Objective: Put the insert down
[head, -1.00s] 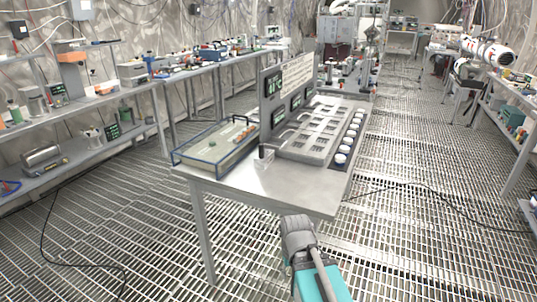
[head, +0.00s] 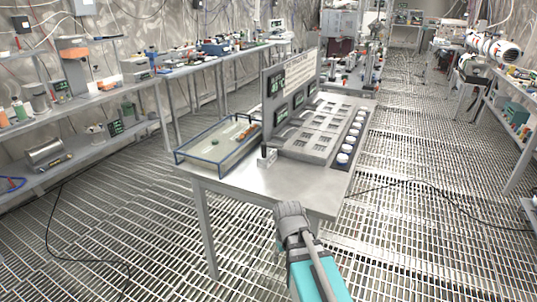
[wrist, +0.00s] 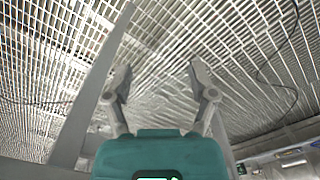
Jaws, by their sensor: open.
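My gripper (wrist: 158,80) is open in the wrist view, its two fingers apart with nothing between them. Only floor grating shows beyond the fingertips. In the head view my arm reaches up to the table's front edge, and the fingertips cannot be made out. A small metal piece with a black upright part (head: 266,156) stands on the table (head: 235,182), beside the slotted panel (head: 310,137). I cannot tell whether it is the insert. The blue-rimmed tray (head: 200,158) left of the panel holds small green and orange pieces.
A row of white round caps (head: 342,158) runs along the panel's right side. An upright board with displays (head: 277,88) stands behind it. The table's front strip is clear. Loaded shelves (head: 75,100) line the left wall. A black cable (head: 400,186) lies on the grating floor.

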